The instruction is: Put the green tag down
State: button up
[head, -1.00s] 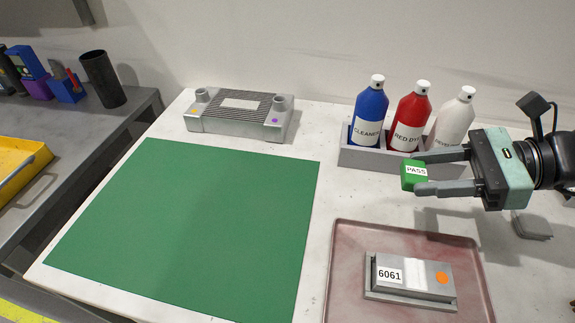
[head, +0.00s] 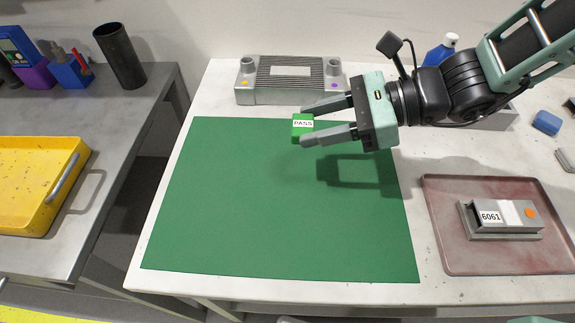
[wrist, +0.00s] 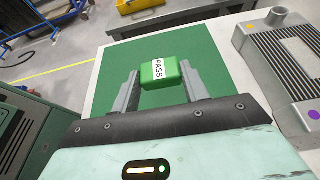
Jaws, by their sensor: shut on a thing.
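The green tag (head: 302,127) is a small green block with a white label reading PASS. My gripper (head: 304,126) is shut on it and holds it above the back part of the green mat (head: 270,230). In the wrist view the tag (wrist: 160,74) sits between the two grey fingers, with the mat (wrist: 211,55) behind it. The gripper's shadow falls on the mat to the right of the fingers, apart from them.
A ribbed grey metal block (head: 290,83) stands behind the mat. A pinkish tray (head: 450,255) with a part labelled 6061 (head: 508,215) lies at right. A blue bottle (head: 440,52) is partly hidden by my arm. The mat's surface is clear.

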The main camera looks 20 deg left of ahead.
aim_at(314, 171)
notch_tip(314, 171, down, 10)
jog(key=shift+r+b, duration=0.25)
jog(key=shift+b, duration=0.05)
jog(key=shift+f, duration=0.1)
jog(key=shift+f, duration=0.15)
jog(key=o, duration=1)
jog(key=shift+c, duration=0.2)
jog(key=shift+r, duration=0.2)
